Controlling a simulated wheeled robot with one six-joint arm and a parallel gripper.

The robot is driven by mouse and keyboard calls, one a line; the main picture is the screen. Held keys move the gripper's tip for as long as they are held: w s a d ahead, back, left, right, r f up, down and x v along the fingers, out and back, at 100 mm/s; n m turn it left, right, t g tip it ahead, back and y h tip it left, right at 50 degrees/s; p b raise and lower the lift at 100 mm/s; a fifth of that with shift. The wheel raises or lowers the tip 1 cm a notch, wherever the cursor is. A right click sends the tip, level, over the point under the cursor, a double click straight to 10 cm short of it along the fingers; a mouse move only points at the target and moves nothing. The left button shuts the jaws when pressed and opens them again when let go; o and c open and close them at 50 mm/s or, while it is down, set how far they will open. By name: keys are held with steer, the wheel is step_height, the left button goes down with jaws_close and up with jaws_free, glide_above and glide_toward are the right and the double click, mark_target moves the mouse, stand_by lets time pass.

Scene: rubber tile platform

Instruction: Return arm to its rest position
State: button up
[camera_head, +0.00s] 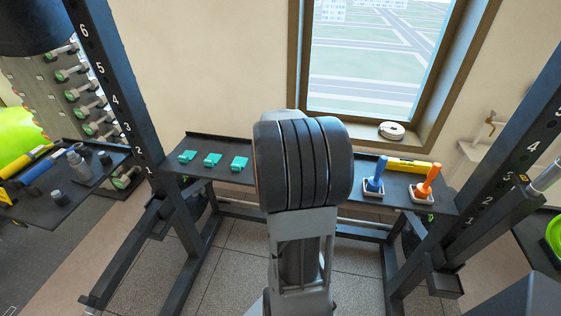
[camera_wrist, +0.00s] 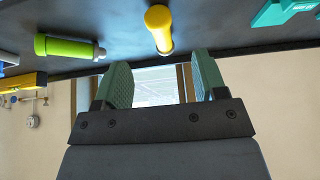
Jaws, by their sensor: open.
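My gripper (camera_wrist: 163,78) shows in the wrist view with its two green-padded fingers spread apart and nothing between them. A yellow rounded object (camera_wrist: 158,25) stands on the dark shelf just beyond the fingertips, apart from them. In the head view my arm covers the middle of the shelf (camera_head: 225,150), so the gripper and the yellow object are hidden there. The arm is folded up in front of the shelf.
Three teal pieces (camera_head: 212,160) lie on the shelf's left. A blue-handled item (camera_head: 377,175), an orange-handled item (camera_head: 427,183) and a yellow level (camera_head: 408,166) are at its right. A green bottle (camera_wrist: 65,47) shows in the wrist view. Rack uprights (camera_head: 120,85) flank the shelf.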

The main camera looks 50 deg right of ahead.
stand_by(0.4)
steer(key=s+a+r+n+y+p, duration=0.1)
steer(key=s+a+r+n+p, duration=0.1)
steer(key=a, duration=0.8)
steer(key=s+a+r+n+y+p, duration=0.2)
steer(key=a+r+n, duration=0.4)
steer(key=a, duration=0.4)
steer(key=s+a+r+n+y+p, duration=0.2)
steer(key=s+a+r+n+p, duration=0.1)
steer(key=a, duration=0.7)
steer(key=shift+s+a+r+n+t+p, duration=0.15)
steer(key=shift+s+r+n+t+p, duration=0.25)
steer(key=shift+s+r, duration=0.4)
